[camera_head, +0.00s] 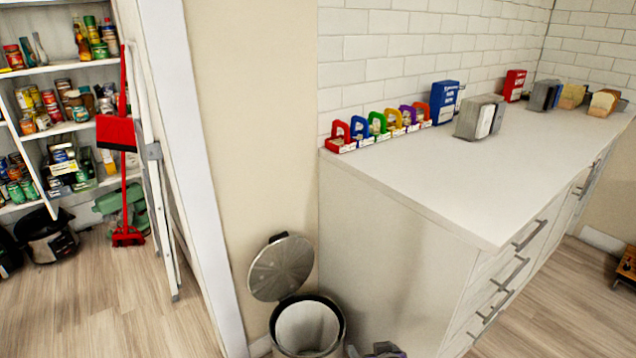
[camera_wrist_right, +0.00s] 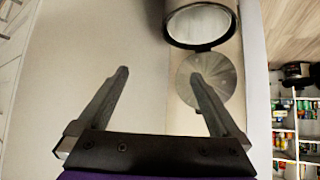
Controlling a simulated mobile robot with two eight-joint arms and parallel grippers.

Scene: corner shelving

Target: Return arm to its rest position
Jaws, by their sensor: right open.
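My right gripper (camera_head: 378,350) shows only in part at the bottom edge of the head view, just right of the trash can (camera_head: 307,328). In the right wrist view my right gripper (camera_wrist_right: 160,74) has its two dark fingers spread wide with nothing between them. The trash can (camera_wrist_right: 200,22) and its round lid (camera_wrist_right: 208,88) lie beyond the fingers there. My left gripper is in neither view.
The can's raised lid (camera_head: 281,268) leans near the wall. A stepladder (camera_head: 160,170), red broom (camera_head: 117,135) and pantry shelves (camera_head: 70,128) are left.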

